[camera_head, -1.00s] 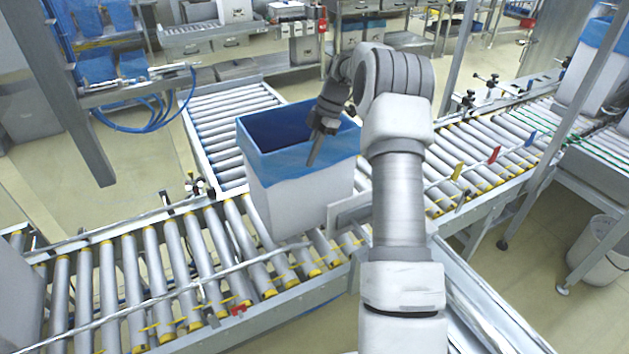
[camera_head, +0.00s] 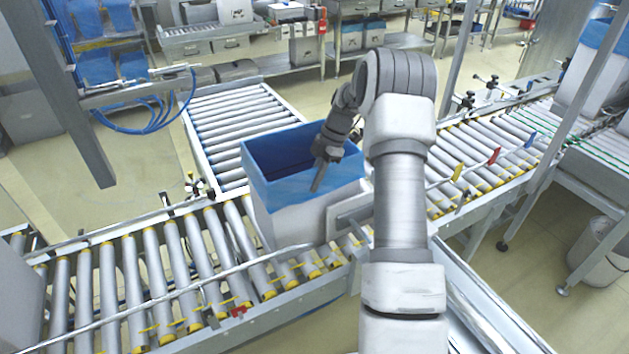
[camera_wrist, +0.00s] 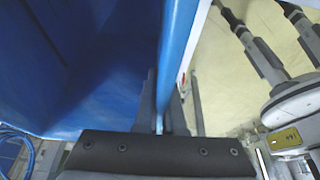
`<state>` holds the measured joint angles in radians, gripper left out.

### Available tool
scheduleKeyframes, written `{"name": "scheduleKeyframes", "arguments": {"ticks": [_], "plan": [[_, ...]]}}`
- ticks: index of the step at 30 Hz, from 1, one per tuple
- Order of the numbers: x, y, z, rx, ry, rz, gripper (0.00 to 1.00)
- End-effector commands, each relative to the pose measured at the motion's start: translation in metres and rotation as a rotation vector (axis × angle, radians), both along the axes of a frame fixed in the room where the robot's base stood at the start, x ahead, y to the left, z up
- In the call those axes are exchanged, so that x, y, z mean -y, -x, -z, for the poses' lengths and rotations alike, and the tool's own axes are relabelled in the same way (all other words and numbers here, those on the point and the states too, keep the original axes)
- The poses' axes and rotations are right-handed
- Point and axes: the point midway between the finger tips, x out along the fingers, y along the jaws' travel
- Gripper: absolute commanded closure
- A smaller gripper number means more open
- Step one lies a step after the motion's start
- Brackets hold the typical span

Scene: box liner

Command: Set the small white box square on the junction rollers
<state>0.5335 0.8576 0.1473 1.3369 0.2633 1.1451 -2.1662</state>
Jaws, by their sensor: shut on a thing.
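The small white box (camera_head: 295,225) stands upright on the rollers at the junction, with a blue liner (camera_head: 280,180) folded over its rim. It looks slightly turned relative to the rollers. My gripper (camera_head: 318,178) is shut on the near right part of the box's lined rim. In the wrist view the fingers (camera_wrist: 162,105) sit either side of the blue-covered wall (camera_wrist: 180,50), with the blue inside of the box (camera_wrist: 80,70) at left. My arm hides part of the space right of the box, and the box's bottom right edge is partly hidden by a grey plate.
The junction rollers (camera_head: 185,255) run left in the foreground, with a rail along their near side. A side roller branch (camera_head: 230,115) leads back behind the box. More rollers (camera_head: 480,155) continue right. A grey plate (camera_head: 350,210) stands close to the box's right side.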

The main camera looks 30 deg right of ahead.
Motion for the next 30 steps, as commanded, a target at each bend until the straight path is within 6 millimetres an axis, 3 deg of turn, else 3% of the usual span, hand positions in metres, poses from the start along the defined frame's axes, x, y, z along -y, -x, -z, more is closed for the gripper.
{"name": "scheduleKeyframes", "arguments": {"ticks": [3,6,9,21,30], "plan": [[0.000,-0.001,0.003,0.002,0.000,0.000,1.00],[0.000,0.000,0.003,0.000,0.000,0.000,0.78],[0.000,0.000,0.003,0.000,0.000,0.000,0.64],[0.002,-0.001,-0.005,0.002,0.001,0.001,0.64],[0.026,-0.002,-0.062,0.004,0.002,0.002,0.64]]}}
